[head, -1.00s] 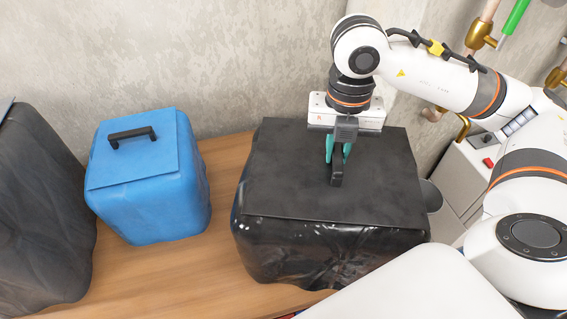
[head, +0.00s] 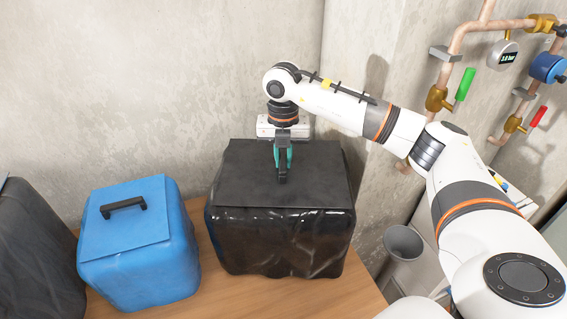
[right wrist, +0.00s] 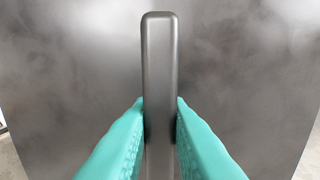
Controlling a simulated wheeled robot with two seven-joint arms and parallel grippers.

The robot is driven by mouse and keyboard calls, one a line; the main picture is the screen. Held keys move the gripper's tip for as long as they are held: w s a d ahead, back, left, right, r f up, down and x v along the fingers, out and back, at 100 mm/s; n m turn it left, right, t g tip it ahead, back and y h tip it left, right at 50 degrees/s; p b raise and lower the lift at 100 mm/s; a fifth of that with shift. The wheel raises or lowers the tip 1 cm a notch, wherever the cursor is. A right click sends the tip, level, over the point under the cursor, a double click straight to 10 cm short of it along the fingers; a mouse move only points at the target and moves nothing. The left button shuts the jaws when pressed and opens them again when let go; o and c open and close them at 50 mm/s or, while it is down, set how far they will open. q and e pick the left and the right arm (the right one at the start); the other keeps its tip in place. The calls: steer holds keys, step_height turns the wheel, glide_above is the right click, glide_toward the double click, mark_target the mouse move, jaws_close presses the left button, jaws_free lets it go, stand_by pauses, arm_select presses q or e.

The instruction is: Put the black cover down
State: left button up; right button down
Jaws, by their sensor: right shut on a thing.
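The black cover (head: 322,228) is a boxy, glossy, wrinkled cover with a flat matte top. It stands upright on the wooden table in the middle of the head view. My right gripper (head: 283,165) is over its top, with teal fingers shut on the bar handle. In the right wrist view the teal fingers (right wrist: 160,122) press on both sides of the dark handle (right wrist: 160,50), with the flat top behind. I cannot tell whether the cover's bottom edge touches the table. What is under the cover is hidden. My left gripper is not in view.
A blue cover (head: 138,255) with a black handle stands to the left on the wooden table (head: 210,295). A dark grey cover (head: 35,255) is at the far left edge. A grey bin (head: 402,243) is right of the table. Pipes with valves (head: 437,98) run along the right wall.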

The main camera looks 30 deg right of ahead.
step_height(320, 180, down, 3)
steer(key=shift+f+p, duration=0.1)
steer(key=shift+p, duration=0.55)
steer(key=shift+f, duration=0.1)
steer(key=shift+f, duration=0.1)
steer(key=c, duration=1.4)
jaws_free()
steer(key=shift+o, duration=0.2)
